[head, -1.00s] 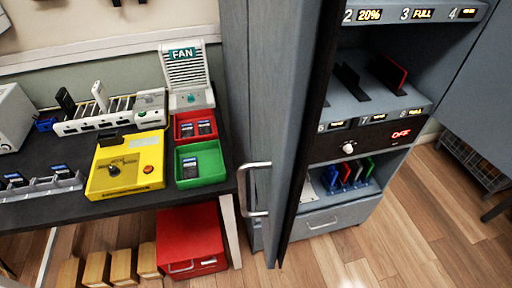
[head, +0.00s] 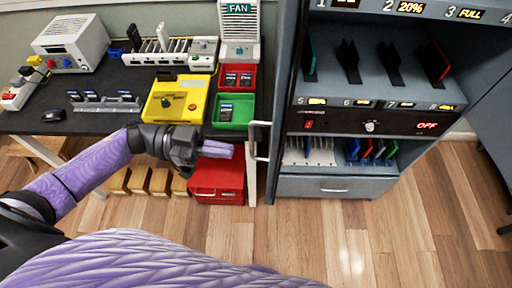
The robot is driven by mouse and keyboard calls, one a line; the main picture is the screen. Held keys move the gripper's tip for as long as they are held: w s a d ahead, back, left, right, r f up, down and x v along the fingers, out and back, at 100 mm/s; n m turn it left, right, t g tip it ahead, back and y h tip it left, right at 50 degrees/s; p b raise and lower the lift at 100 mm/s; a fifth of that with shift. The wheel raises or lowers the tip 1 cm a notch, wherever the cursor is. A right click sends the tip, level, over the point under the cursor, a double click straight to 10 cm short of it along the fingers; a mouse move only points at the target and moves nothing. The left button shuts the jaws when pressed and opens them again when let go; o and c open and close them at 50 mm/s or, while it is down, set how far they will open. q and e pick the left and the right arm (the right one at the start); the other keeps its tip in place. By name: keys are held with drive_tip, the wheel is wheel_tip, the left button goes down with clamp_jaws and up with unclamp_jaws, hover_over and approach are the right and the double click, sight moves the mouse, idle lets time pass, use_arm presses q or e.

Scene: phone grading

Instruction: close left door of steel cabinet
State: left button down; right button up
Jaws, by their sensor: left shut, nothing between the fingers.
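The steel cabinet (head: 340,187) stands right of centre in the head view, with its shelves exposed. Its left door (head: 284,120) is open and seen nearly edge-on, swung out toward me at the cabinet's left side. The door's handle (head: 259,140) is a pale vertical bar on the face turned to the left. My left gripper (head: 238,150) is shut and empty, its fingers pointing right, a little left of the handle and in front of the table edge. Whether it touches the handle I cannot tell. My right gripper is out of view.
A dark table (head: 120,122) at left holds a yellow tester (head: 180,100), a red bin (head: 237,77), a green bin (head: 234,111) and a fan unit (head: 240,35). A red box (head: 217,182) and wooden blocks (head: 140,181) sit below. The floor (head: 400,235) before the cabinet is clear.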

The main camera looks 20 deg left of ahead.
use_arm(q)
drive_tip(key=w+d, duration=0.1)
drive_tip(key=d, duration=0.5)
drive_tip(key=shift+p, duration=0.4)
drive_tip(key=shift+d, duration=0.15)
